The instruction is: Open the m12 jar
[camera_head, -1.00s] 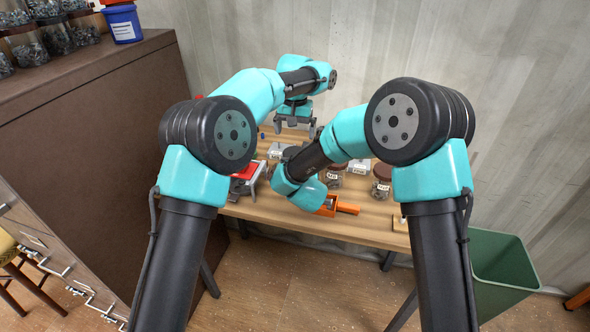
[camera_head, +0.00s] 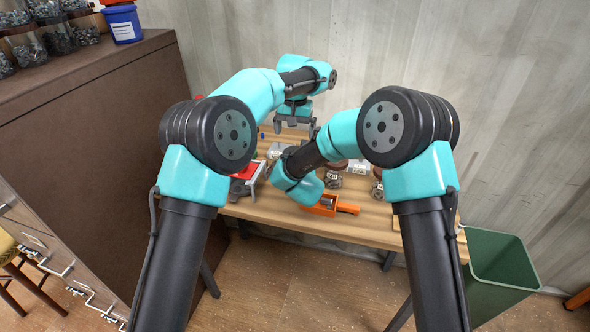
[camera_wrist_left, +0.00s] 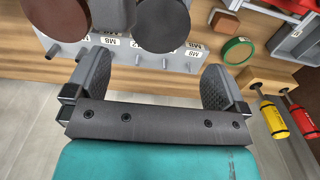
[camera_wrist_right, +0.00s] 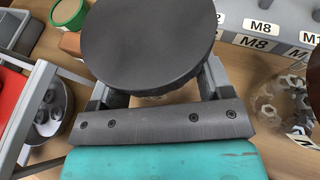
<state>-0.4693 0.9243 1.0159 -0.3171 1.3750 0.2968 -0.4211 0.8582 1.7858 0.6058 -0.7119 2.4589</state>
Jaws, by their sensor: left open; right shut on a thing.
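In the right wrist view a jar with a wide dark grey round lid (camera_wrist_right: 150,42) sits between the fingers of my right gripper (camera_wrist_right: 156,88), which is shut on it. The lid hides most of the jar, and no label on it can be read. In the head view my own forearm hides that gripper. My left gripper (camera_head: 295,126) is open and empty over the back of the table. In the left wrist view a dark grey lid (camera_wrist_left: 163,22) and a brown lid (camera_wrist_left: 66,17) lie beyond its open fingers (camera_wrist_left: 158,80). I cannot tell whether both grey lids are the same.
A grey rack (camera_wrist_right: 265,38) with M8 labels stands beside the held jar. A clear jar (camera_wrist_right: 283,100) of nuts is to its right. An orange scoop (camera_head: 330,206) lies near the table's front. Screwdrivers (camera_wrist_left: 273,119) hang at the side. A green bin (camera_head: 503,268) stands on the right.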

